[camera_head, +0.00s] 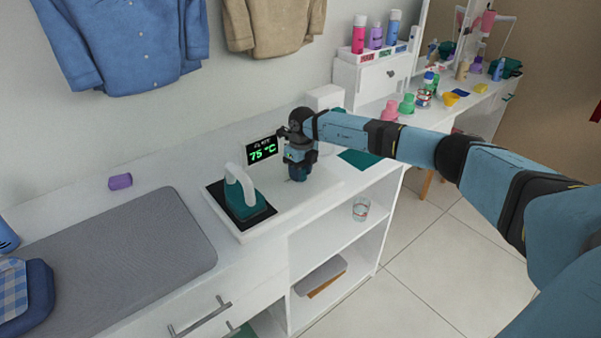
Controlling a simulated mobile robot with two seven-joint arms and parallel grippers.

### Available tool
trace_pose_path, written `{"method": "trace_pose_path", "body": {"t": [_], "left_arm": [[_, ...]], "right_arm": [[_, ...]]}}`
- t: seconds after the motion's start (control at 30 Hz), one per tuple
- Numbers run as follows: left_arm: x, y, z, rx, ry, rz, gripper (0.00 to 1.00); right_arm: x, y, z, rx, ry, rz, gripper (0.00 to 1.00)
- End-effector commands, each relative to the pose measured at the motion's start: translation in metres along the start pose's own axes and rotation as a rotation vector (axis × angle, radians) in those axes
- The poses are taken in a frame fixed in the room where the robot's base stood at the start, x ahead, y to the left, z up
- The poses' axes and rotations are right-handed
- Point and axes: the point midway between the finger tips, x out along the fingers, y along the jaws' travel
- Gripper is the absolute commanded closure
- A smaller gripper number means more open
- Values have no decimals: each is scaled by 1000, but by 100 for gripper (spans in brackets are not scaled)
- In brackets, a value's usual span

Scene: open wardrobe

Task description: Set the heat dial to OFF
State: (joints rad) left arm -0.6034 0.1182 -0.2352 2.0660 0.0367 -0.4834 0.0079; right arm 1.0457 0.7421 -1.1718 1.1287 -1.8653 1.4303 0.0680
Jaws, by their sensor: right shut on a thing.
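My right gripper (298,170) reaches in from the right and points down at the white ironing unit (322,182), just right of the display. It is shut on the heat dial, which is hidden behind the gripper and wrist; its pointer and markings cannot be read. The small black display (263,150) shows 75 °C in green, with a smaller, unclear line above. A dark green iron (245,205) with a white handle stands on a black pad left of the gripper. My left gripper is not in view.
A grey ironing mat (125,260) covers the counter at left, with a purple block (120,182) behind it. Open shelves hold a glass (361,209). Cups and bottles crowd the vanity (362,78) at the back right. Shirts hang above.

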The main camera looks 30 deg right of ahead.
Motion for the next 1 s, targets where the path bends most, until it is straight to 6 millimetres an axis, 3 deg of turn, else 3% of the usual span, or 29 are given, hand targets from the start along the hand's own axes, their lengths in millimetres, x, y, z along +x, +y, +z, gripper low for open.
{"method": "trace_pose_path", "body": {"t": [0.7,0.73,0.8,0.83,1.0], "left_arm": [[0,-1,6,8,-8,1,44],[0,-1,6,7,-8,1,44],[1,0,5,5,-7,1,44],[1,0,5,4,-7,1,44],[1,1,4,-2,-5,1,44]], "right_arm": [[-1,-1,0,-75,3,-1,86],[-1,-1,0,-75,3,-1,57],[-1,-1,0,-75,3,-1,41],[-1,-1,0,-75,3,-1,38],[-1,0,0,-76,3,-1,38]]}}
